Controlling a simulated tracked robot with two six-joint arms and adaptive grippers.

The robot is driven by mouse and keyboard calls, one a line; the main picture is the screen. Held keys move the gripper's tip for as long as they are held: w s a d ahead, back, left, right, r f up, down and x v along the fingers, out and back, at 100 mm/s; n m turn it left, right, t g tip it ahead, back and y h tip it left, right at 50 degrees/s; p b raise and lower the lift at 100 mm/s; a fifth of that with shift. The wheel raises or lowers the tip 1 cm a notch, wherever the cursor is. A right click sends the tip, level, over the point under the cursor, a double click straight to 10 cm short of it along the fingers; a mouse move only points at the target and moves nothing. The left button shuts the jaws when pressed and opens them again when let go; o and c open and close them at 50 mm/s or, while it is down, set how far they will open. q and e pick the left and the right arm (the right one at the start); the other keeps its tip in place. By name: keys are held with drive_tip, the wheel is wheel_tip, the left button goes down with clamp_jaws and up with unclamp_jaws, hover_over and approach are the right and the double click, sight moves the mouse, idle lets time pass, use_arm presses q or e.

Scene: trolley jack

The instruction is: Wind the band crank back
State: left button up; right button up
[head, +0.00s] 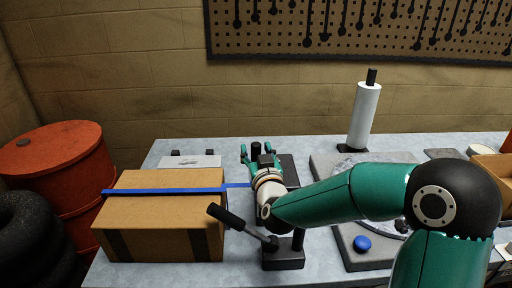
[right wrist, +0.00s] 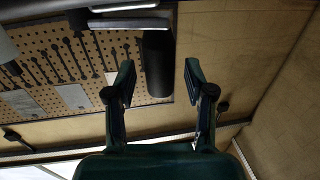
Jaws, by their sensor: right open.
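A blue band (head: 165,190) runs across the cardboard box (head: 160,225) and on to the right, to a dark device partly hidden behind my right arm. My right gripper (head: 259,150) is open at the far side of that device, fingers pointing away. An upright black cylindrical grip (head: 256,148), apparently the crank's handle, shows between its fingers. In the right wrist view the black grip (right wrist: 158,65) lies between the open fingertips (right wrist: 158,80), with gaps on both sides. A black lever (head: 232,219) slopes up to the left from near a black base (head: 283,258). My left gripper is out of view.
An orange drum (head: 60,160) and black tyres (head: 30,235) stand left of the table. A white roll (head: 363,115) stands upright at the back. A grey plate with a blue knob (head: 362,243) lies right of the device. A pegboard (head: 360,30) hangs behind.

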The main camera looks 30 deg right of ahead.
drive_tip(key=shift+w+d, duration=0.15)
drive_tip(key=shift+w, duration=0.3)
clamp_jaws()
